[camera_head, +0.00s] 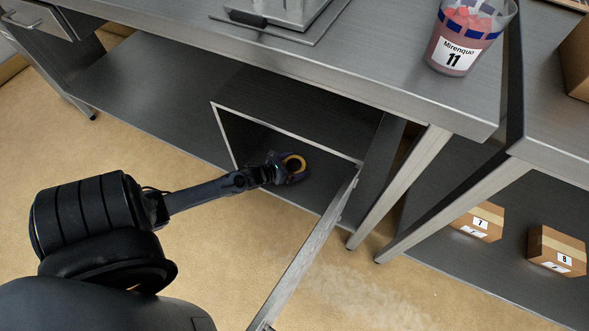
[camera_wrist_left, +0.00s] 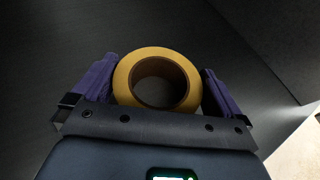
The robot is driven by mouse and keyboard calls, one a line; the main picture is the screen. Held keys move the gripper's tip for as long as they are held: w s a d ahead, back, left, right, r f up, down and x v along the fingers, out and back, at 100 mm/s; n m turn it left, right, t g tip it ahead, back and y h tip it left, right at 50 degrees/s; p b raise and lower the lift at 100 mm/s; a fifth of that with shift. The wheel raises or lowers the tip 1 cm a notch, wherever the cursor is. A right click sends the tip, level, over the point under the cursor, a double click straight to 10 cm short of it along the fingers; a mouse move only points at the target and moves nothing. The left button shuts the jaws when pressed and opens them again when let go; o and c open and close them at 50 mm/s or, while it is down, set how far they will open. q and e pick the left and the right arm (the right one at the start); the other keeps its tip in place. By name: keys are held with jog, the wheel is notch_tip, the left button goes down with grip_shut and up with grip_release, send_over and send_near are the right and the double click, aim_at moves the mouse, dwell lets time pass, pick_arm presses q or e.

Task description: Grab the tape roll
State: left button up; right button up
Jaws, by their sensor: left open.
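The tape roll (camera_head: 294,163) is a yellow ring with a brown core, inside the open grey cabinet compartment under the workbench. My left gripper (camera_head: 289,171) reaches through the doorway and is open around the roll. In the left wrist view the tape roll (camera_wrist_left: 157,80) lies flat between the two purple fingers of the left gripper (camera_wrist_left: 158,85). The left finger is very close to the roll's edge; whether it touches is unclear. A narrow dark gap shows at the right finger. My right gripper is not in view.
The open cabinet door (camera_head: 305,262) stands to the right of my left arm. The compartment's frame (camera_head: 290,134) surrounds the opening. A labelled cup (camera_head: 462,38) stands on the workbench (camera_head: 375,65) above. Cardboard boxes (camera_head: 557,251) sit on a lower shelf at right.

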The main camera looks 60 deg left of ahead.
pick_arm(q)
jog(key=shift+c, duration=1.1)
jog(key=c, duration=0.6)
jog(key=shift+c, duration=0.2)
jog(key=shift+r, duration=0.2)
